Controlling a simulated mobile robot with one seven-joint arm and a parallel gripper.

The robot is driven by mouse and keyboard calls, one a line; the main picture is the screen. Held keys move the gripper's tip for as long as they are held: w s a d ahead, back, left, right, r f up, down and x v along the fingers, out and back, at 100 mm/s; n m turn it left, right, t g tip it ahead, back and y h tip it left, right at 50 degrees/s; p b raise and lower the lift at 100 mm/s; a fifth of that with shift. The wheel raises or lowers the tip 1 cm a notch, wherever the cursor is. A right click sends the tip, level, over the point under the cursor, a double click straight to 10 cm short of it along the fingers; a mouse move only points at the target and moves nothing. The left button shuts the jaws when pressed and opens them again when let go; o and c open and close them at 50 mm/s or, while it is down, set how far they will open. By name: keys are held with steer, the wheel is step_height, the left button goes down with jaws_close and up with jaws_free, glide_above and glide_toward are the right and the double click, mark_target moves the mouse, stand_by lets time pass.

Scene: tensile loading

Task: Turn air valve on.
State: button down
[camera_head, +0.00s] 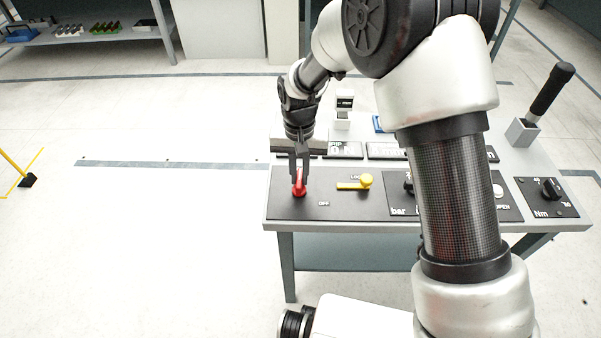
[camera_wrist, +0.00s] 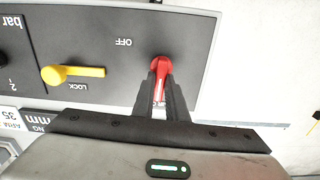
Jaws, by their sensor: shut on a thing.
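The red air valve handle (camera_head: 299,189) sits on the black panel at the left end of the bench. It also shows in the wrist view (camera_wrist: 161,72), where its lever runs from the round hub down between my fingers. My gripper (camera_head: 299,168) reaches down from above and is shut on the red lever; it also shows in the wrist view (camera_wrist: 160,100). The OFF label (camera_head: 323,203) is printed to the right of the handle in the head view, and the lever does not point at it. Any ON label is hidden from sight.
A yellow lever (camera_head: 355,183) marked LOCK stands just right of the red valve. A black-handled lever (camera_head: 549,92) rises at the bench's right end. A torque knob (camera_head: 551,188) marked Nm sits at the far right. My arm hides part of the panel.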

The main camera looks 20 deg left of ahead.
mark_target(299, 178)
steer(key=shift+n, duration=0.5)
steer(key=c, duration=1.8)
jaws_free()
steer(key=shift+o, duration=0.2)
steer(key=shift+r, duration=0.15)
step_height(299, 178, up, 17)
steer(key=p, duration=0.2)
steer(key=shift+p, duration=0.35)
steer(key=shift+r, duration=0.1)
